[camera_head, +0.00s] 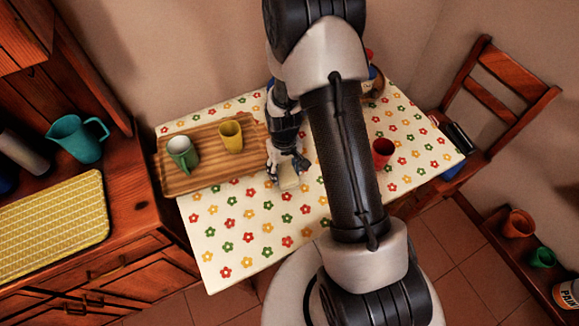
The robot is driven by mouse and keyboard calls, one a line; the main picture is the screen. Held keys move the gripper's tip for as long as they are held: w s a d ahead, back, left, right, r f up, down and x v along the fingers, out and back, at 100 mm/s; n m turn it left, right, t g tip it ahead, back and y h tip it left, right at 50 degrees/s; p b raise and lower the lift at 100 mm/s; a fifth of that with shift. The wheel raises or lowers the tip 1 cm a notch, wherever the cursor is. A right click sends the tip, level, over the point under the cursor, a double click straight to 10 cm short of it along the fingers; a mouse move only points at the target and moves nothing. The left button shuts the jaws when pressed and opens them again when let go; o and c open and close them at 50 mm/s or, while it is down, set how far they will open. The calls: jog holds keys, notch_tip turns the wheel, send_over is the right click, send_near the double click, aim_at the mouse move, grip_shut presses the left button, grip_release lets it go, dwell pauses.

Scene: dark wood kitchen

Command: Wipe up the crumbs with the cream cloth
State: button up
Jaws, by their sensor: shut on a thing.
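My gripper (287,166) points down over the middle of the table, beside the right end of the wooden tray. It is shut on the cream cloth (289,183), a small pale piece that shows just below the fingers, at or close to the flowered tablecloth (240,225). The cloth's colour is close to that of the tablecloth, so its edges are hard to make out. I cannot make out any crumbs. My arm hides a broad strip of the table to the right of the gripper.
The wooden tray (200,178) holds a green mug (182,153) and a yellow mug (230,136). A red cup (382,152) stands right of my arm. A chair (497,90) stands at the right. A teal jug (78,139) stands on the left counter. The table's front left is clear.

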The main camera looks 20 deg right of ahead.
jog(key=shift+w+d, duration=0.3)
jog(key=shift+d, duration=0.4)
jog(key=shift+c, duration=0.2)
jog(key=shift+s+d+f, duration=0.1)
jog(key=shift+d, duration=1.15)
jog(key=shift+d+f, duration=0.1)
jog(key=shift+d, duration=1.1)
jog(key=shift+s+r, duration=0.1)
jog(key=shift+a+r, duration=0.15)
jog(key=shift+a, duration=1.7)
jog(key=shift+s+a, duration=0.15)
jog(key=shift+a, duration=1.3)
jog(key=shift+a, duration=0.1)
jog(key=shift+o, duration=0.2)
